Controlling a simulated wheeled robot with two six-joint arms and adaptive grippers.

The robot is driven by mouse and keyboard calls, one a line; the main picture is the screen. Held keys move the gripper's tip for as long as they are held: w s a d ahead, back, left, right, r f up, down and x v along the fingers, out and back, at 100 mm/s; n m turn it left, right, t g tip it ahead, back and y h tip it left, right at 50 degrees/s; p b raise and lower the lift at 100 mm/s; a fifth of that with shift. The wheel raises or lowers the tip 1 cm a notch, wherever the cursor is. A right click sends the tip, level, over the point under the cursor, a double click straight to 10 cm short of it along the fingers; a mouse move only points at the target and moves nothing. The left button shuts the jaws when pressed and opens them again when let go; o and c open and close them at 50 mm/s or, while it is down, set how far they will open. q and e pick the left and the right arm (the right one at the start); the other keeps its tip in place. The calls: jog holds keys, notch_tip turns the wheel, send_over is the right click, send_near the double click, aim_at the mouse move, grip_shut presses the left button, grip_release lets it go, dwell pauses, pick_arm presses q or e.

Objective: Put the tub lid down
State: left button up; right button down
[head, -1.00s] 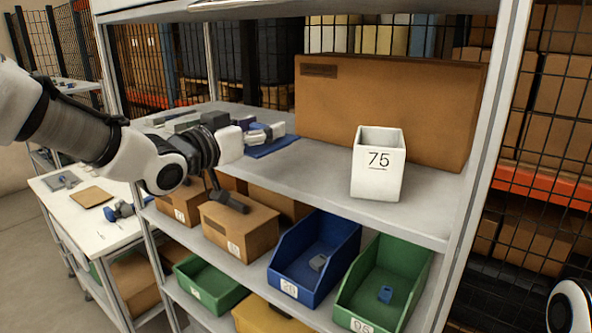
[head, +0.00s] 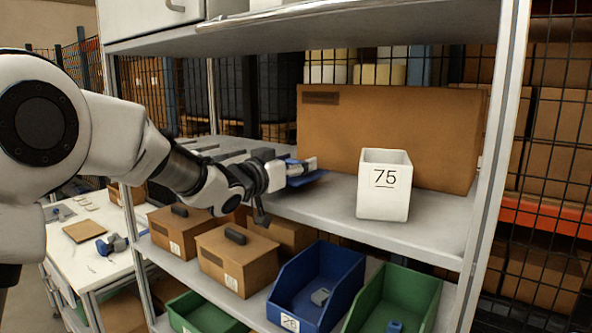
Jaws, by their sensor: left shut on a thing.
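My left gripper (head: 304,168) reaches in over the middle shelf from the left. It is shut on a flat blue piece, which I take for the tub lid (head: 308,180). The lid lies roughly level, low over the shelf; I cannot tell whether it touches the surface. The fingers cover part of it. A white tub (head: 384,196) marked 75 stands open on the same shelf, to the right of the lid and apart from it. My right gripper is not in view.
A large cardboard box (head: 390,130) stands behind the tub. The grey shelf (head: 320,208) is bare between lid and tub. Below are small cartons (head: 236,262), a blue bin (head: 305,300) and green bins (head: 400,297). An upper shelf (head: 330,35) hangs overhead.

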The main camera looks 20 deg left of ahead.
pick_arm(q)
jog(key=shift+w+f+p, duration=0.2)
jog(key=shift+f+p, duration=0.1)
jog(key=shift+f, duration=0.3)
jog(key=shift+w+f, duration=0.2)
jog(key=shift+f, duration=0.1)
jog(key=shift+s, duration=0.2)
jog(key=o, duration=0.9)
jog(key=shift+o, duration=1.2)
jog(key=shift+w+f, duration=0.1)
